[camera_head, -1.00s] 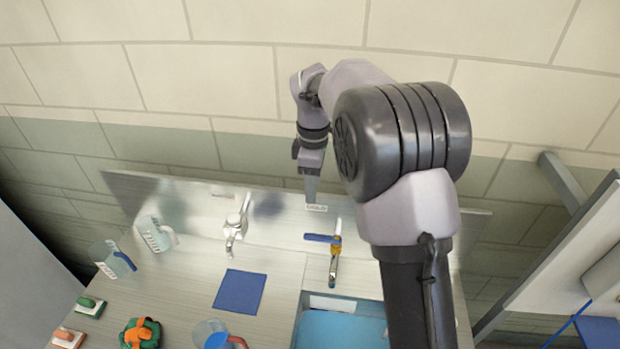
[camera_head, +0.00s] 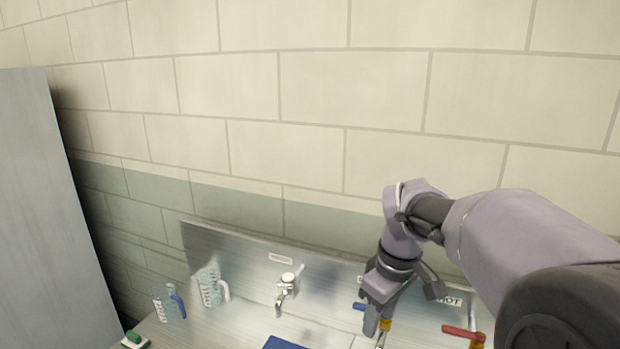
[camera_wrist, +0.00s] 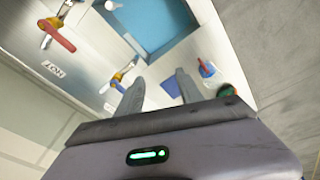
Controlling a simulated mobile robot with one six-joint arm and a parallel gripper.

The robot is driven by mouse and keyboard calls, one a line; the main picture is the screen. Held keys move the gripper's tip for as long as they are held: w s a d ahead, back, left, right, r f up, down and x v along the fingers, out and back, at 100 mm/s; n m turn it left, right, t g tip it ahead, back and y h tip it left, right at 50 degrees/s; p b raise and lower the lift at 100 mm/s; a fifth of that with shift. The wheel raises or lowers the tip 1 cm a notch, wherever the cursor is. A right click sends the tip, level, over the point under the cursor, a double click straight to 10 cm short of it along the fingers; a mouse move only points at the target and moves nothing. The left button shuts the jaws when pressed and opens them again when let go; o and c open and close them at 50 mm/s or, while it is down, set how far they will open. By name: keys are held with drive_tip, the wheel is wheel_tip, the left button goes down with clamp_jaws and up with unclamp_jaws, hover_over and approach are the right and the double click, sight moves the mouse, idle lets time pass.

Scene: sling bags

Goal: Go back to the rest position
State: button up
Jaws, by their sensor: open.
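My gripper (camera_head: 376,318) hangs at the lower right of the head view, in front of the steel backsplash and over the blue-handled tap (camera_head: 384,325). In the wrist view my gripper (camera_wrist: 160,88) shows two fingers spread apart with nothing between them. Beyond the fingers lie the counter and a blue sink basin (camera_wrist: 155,25).
A red-handled tap (camera_head: 466,334) is right of my gripper. A white tap (camera_head: 286,288) and two clear measuring jugs, one white-handled (camera_head: 211,288) and one blue-handled (camera_head: 167,302), are left. A blue cloth (camera_head: 283,343) lies in front. A grey panel (camera_head: 35,210) stands far left.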

drive_tip(key=s+a+f+m+t+b, duration=0.1)
drive_tip(key=s+f+m+t+b, duration=0.1)
drive_tip(key=s+f+m+b, duration=0.4)
drive_tip(key=s+a+f+m+t+y+b, duration=0.1)
drive_tip(key=s+a+f+m+t+b, duration=0.1)
drive_tip(key=s+f+m+b, duration=0.4)
drive_tip(key=s+f+b, duration=0.5)
drive_tip(key=s+b, duration=0.1)
drive_tip(key=s, duration=0.5)
drive_tip(key=shift+s+f+m, duration=0.25)
drive_tip(key=shift+f+m, duration=0.15)
